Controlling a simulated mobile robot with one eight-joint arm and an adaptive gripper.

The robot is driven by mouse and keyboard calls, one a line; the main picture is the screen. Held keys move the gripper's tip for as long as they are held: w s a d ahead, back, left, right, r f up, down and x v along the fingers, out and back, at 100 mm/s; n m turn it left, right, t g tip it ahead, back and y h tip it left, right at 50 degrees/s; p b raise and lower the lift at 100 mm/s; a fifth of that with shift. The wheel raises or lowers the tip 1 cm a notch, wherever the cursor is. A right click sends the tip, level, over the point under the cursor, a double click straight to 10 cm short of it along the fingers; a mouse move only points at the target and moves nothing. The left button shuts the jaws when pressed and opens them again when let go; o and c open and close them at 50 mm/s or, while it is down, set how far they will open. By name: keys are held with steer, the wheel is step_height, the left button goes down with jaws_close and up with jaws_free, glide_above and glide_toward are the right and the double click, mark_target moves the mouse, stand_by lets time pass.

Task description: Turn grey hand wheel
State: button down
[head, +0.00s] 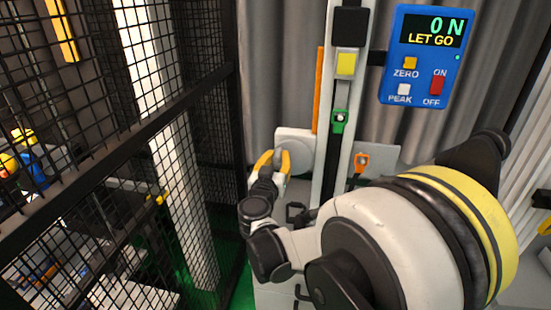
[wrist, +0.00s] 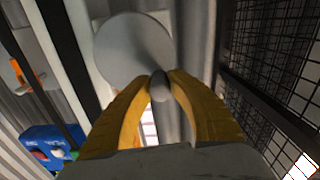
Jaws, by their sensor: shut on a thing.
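The grey hand wheel (wrist: 125,52) is a round disc on a pale plate in the wrist view, with a grey knob (wrist: 160,88) standing out near its rim. In the head view the wheel (head: 294,157) is at the left of the upright column, partly hidden behind my gripper (head: 272,157). My gripper's yellow fingers (wrist: 160,80) are closed around the knob in the wrist view. The wheel's face is otherwise clear of the fingers.
A black mesh fence (head: 120,130) stands close on the left of my gripper. A column with a yellow block (head: 346,64) and a green clip (head: 339,121) stands to the right. A blue force display (head: 425,55) reads "0 N" and "LET GO". An orange clamp (head: 361,160) is right of the column.

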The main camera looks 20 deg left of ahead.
mark_target(291, 146)
steer(key=m, duration=0.1)
steer(key=d+r+m, duration=0.1)
steer(key=m, duration=0.2)
steer(key=shift+w+d+r+m, duration=0.15)
steer(key=shift+w+d+m, duration=0.05)
steer(key=shift+d+m, duration=0.1)
steer(key=shift+w+d+r+m+p, duration=0.15)
steer(key=shift+d+m, duration=0.2)
steer(key=shift+m, duration=0.55)
steer(key=shift+w+d+r+m+p, duration=0.15)
steer(key=shift+d+m, duration=0.15)
steer(key=shift+m, duration=0.6)
steer(key=shift+s+d+f, duration=0.1)
steer(key=c, duration=1.2)
jaws_free()
